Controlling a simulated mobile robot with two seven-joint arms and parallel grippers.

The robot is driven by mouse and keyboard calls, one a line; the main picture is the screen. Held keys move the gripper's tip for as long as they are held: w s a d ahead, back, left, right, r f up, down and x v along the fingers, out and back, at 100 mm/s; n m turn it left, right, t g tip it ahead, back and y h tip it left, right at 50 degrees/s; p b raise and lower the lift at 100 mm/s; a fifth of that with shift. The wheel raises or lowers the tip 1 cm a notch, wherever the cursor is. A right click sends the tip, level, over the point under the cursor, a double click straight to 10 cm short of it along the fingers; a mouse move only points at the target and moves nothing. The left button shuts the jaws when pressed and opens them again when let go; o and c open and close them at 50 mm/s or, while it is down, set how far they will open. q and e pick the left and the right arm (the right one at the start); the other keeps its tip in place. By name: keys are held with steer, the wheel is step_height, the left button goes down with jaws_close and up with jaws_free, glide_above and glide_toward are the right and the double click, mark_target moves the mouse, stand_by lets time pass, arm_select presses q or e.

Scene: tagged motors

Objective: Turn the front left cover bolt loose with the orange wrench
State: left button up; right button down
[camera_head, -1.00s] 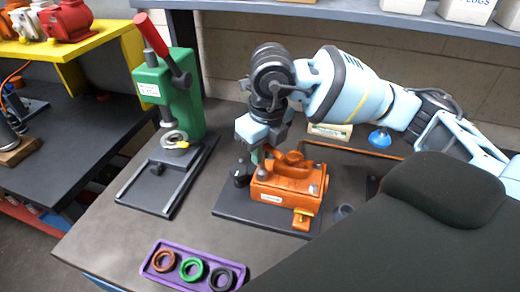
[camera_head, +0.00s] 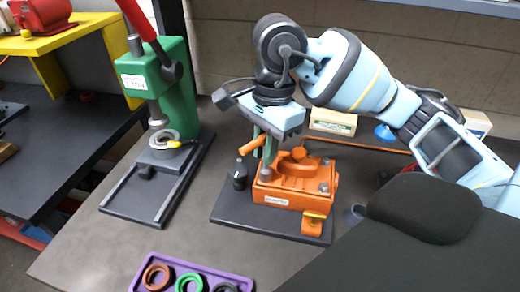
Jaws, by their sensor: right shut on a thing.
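The orange motor housing (camera_head: 292,193) stands on a dark base plate (camera_head: 238,213) in the middle of the bench. Grey bolts show on its cover, one at the front right (camera_head: 324,188) and one at the back right (camera_head: 327,162). My right gripper (camera_head: 266,146) points down over the left side of the cover, shut on the orange wrench (camera_head: 252,143). The wrench's orange handle sticks out to the left. The front left cover bolt (camera_head: 266,173) is just below the gripper; whether the wrench is seated on it I cannot tell. My left gripper is out of view.
A green press (camera_head: 175,80) with a red lever stands at the left. A small black bottle (camera_head: 240,176) stands just left of the housing. A purple tray (camera_head: 138,285) with rings lies at the front. A labelled box (camera_head: 333,122) stands behind. Bare bench lies front left.

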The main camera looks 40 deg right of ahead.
steer(key=n+b, duration=0.1)
steer(key=n, duration=0.2)
steer(key=shift+f, duration=0.15)
steer(key=shift+n, duration=0.5)
steer(key=shift+r+m, duration=0.3)
steer(key=shift+m, duration=0.1)
steer(key=shift+m+p, duration=0.3)
steer(key=shift+r+p, duration=0.45)
steer(key=shift+r, duration=0.5)
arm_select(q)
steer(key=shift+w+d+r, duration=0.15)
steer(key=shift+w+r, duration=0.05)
arm_select(e)
steer(key=shift+f, duration=0.1)
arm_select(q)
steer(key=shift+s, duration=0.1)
